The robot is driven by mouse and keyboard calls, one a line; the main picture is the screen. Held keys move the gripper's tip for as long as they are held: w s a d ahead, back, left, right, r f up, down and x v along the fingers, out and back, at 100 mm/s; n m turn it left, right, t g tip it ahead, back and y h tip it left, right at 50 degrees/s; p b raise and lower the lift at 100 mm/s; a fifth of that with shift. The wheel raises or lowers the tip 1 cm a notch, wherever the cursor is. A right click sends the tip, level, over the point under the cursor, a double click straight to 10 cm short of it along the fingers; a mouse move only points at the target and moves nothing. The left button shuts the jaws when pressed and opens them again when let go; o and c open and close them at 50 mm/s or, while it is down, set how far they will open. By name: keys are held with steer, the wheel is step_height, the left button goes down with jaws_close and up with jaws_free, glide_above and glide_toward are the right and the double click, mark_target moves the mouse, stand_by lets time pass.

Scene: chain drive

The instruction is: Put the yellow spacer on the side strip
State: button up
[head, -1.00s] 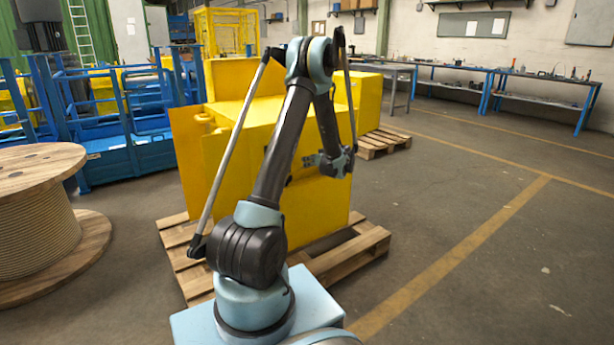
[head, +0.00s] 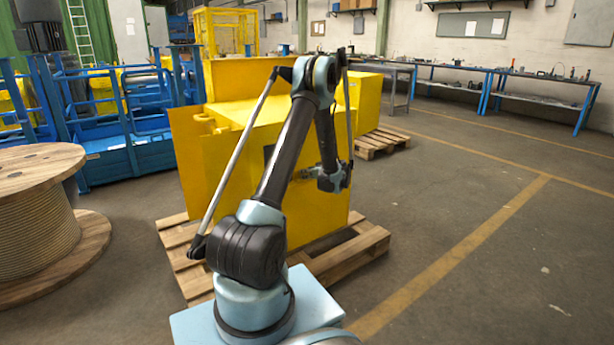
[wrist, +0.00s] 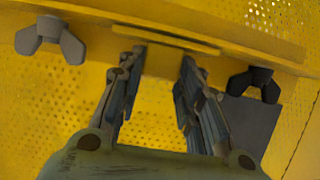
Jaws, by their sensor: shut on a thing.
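In the wrist view my gripper (wrist: 161,62) has its two fingers closed on a yellow piece (wrist: 161,60), which I take to be the yellow spacer. Its outline blends with the yellow behind it. A long yellow ledge (wrist: 250,45) crosses the top of the wrist view, close to the fingertips; it may be the side strip, but I cannot tell for sure. I cannot tell whether the spacer touches it. In the head view my gripper (head: 307,173) is at the front of the yellow machine housing (head: 310,215); the spacer is too small to see there.
A dark wing nut (wrist: 263,83) is close to the right finger, and a grey wing nut (wrist: 50,38) is at the left. A dark plate (wrist: 250,120) is at lower right. Perforated yellow panels lie behind. The housing stands on a pallet (head: 350,250); floor to its right is clear.

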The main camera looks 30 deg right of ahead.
steer(key=o, duration=1.1)
steer(key=shift+f, duration=0.1)
steer(key=shift+o, duration=0.2)
